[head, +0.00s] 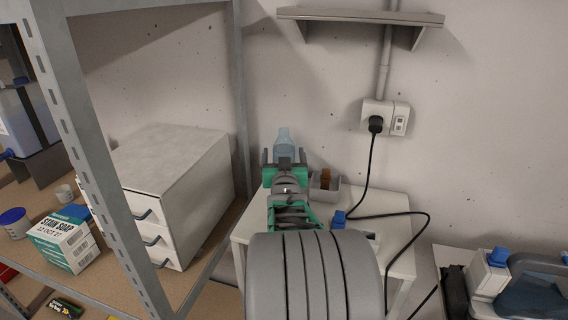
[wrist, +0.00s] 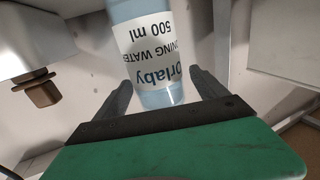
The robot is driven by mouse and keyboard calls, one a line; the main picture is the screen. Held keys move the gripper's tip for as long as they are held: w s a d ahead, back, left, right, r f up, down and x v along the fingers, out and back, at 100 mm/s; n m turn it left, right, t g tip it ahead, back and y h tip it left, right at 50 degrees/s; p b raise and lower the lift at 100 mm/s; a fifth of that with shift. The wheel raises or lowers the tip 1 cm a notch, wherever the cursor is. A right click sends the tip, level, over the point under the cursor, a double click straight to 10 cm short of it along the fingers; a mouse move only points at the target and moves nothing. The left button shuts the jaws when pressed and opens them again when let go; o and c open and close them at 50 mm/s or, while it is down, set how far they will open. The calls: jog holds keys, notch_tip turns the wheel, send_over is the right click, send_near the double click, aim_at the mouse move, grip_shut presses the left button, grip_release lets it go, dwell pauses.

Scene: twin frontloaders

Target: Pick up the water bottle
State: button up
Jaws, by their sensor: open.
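The water bottle (head: 284,142) is clear and bluish and stands at the back of the small white table (head: 398,262) in the head view. Most of its lower part is hidden behind my gripper (head: 284,165). In the wrist view the bottle (wrist: 150,60) shows a white label reading "500 ml". It appears between the two dark fingers of my gripper (wrist: 163,92), which are spread apart on either side of it. The fingers look clear of the bottle, with a gap on both sides.
A black cable (head: 371,170) runs from the wall socket (head: 384,118) across the table. A metal shelf post (head: 95,160) and white drawers (head: 165,200) stand left. A wall shelf (head: 360,18) is above.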

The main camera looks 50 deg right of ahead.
jog(key=shift+w+d, duration=0.2)
jog(key=shift+s, duration=0.1)
grip_shut()
jog(key=shift+r, duration=0.1)
dwell(0.6)
